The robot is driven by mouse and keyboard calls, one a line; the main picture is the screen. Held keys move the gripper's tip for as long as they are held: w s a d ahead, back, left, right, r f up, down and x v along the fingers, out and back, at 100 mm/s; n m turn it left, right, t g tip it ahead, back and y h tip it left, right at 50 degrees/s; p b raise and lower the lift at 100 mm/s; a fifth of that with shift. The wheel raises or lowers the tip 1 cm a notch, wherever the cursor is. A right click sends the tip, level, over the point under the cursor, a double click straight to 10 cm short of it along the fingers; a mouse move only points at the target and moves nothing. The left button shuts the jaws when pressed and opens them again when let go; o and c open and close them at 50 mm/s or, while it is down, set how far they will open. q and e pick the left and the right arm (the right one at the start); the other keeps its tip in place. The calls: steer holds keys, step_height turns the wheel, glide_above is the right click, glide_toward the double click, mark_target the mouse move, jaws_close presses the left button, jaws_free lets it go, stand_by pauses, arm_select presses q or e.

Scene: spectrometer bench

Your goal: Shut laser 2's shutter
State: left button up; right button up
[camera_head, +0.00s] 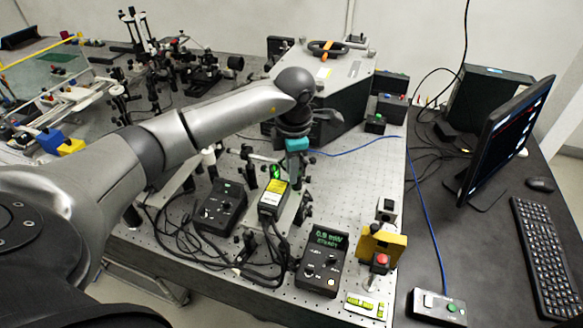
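A small laser head (271,201) with a yellow label stands on the optical bench at centre, with a green glow at its far end. I cannot read whether it is laser 2, and its shutter is too small to make out. A black control box (222,208) is left of it. Another box (321,262) with a lit green display, reading about 0.9 mW, stands to its right and nearer. My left gripper (296,142) is above and behind the laser head, apart from it, by a teal piece; its fingers are not clear. My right gripper is out of view.
A yellow mount (381,243) with a red button stands at the bench's right front. A large grey housing (325,88) is behind my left gripper. Black cables lie around the control boxes. A monitor (503,135) and keyboard (545,255) are on the right desk.

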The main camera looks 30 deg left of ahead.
arm_select(q)
jaws_close()
steer(key=shift+a+f+h+b, duration=0.1)
steer(key=shift+a+h+b, duration=0.45)
steer(key=shift+b, duration=0.3)
steer(key=shift+s+h+b, duration=0.1)
steer(key=shift+h+b, duration=0.2)
steer(key=shift+h, duration=0.15)
steer(key=shift+r+t, duration=0.2)
steer(key=shift+t, duration=0.1)
steer(key=shift+o, duration=2.2)
jaws_free()
